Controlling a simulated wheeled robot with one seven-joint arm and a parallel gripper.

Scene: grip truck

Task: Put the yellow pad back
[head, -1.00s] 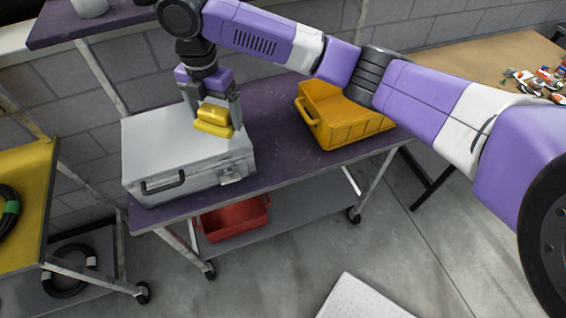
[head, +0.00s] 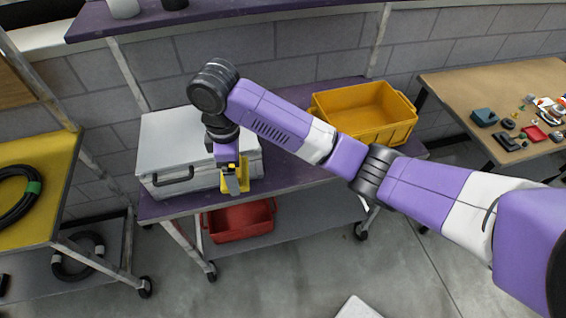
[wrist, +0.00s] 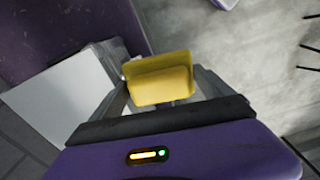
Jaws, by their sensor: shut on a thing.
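My gripper (head: 236,184) is shut on the yellow pad (head: 240,177), in front of the silver case's right front corner. The arm partly hides the pad in the head view. In the wrist view the yellow pad (wrist: 158,78) sits between the two fingers, with the floor and the purple shelf edge behind it. I cannot tell whether the pad touches the case or the shelf.
The silver case (head: 165,140) and a yellow-orange bin (head: 365,130) stand on the cart's purple top (head: 290,172). A red bin (head: 240,222) is on its lower shelf. A yellow-topped cart (head: 40,200) is at left, a brown table (head: 460,90) with small items at right.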

